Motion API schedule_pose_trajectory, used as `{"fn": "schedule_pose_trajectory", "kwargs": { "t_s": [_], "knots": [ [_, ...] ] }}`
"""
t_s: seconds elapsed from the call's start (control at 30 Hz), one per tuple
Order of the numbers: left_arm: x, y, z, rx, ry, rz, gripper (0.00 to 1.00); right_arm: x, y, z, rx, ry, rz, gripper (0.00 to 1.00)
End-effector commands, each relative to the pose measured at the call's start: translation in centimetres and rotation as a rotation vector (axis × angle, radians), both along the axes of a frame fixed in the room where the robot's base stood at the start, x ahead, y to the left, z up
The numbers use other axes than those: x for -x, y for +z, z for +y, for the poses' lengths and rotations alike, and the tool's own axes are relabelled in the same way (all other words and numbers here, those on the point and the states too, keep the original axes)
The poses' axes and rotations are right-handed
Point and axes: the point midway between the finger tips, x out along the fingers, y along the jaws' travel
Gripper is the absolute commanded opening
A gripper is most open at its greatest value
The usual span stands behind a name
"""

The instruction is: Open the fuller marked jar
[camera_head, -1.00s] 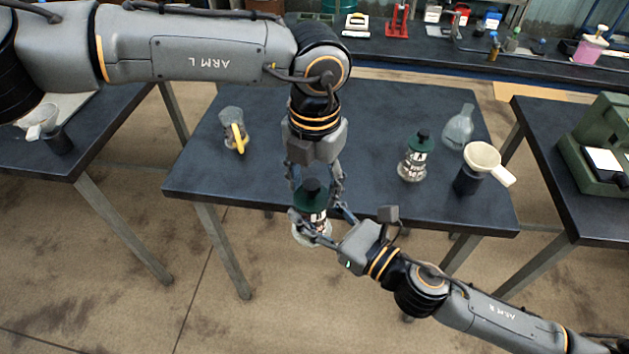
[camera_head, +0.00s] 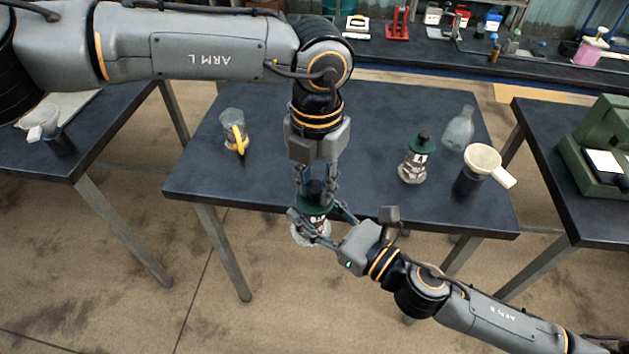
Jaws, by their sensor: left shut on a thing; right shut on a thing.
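A marked glass jar (camera_head: 299,236) with a dark green top, a black knob and a white label is held at the table's front edge. My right gripper (camera_head: 312,226) is shut around its body from the lower right. My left gripper (camera_head: 315,188) comes from above and is shut on the black knob of the lid (camera_head: 314,205). The lid sits on the jar. The fingers hide part of the label and the fill level. A second marked jar (camera_head: 413,165) with a green top and black knob stands upright on the table at the right, untouched.
A green machine (camera_head: 600,150) stands on the right table. The table's middle is clear.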

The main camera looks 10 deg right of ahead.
Motion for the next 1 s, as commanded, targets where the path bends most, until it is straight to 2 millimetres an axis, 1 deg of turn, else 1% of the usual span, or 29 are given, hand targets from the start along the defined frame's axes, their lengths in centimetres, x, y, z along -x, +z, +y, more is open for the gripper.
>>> {"fn": "schedule_pose_trajectory", "kwargs": {
  "t_s": [0.03,0.53,1.0],
  "knots": [
    [0.3,-0.1,-0.2,0.002,-0.006,0.006,0.00,0.0,0.0,0.0,0.000,0.000,0.000,0.00],
    [0.0,0.2,0.0,0.001,0.000,0.001,0.00,0.0,-0.2,-0.1,0.002,-0.002,0.007,0.00],
    [0.0,1.8,-0.1,0.001,0.001,0.000,0.00,0.0,-0.3,-0.1,0.002,-0.002,0.007,0.00]
  ]
}}
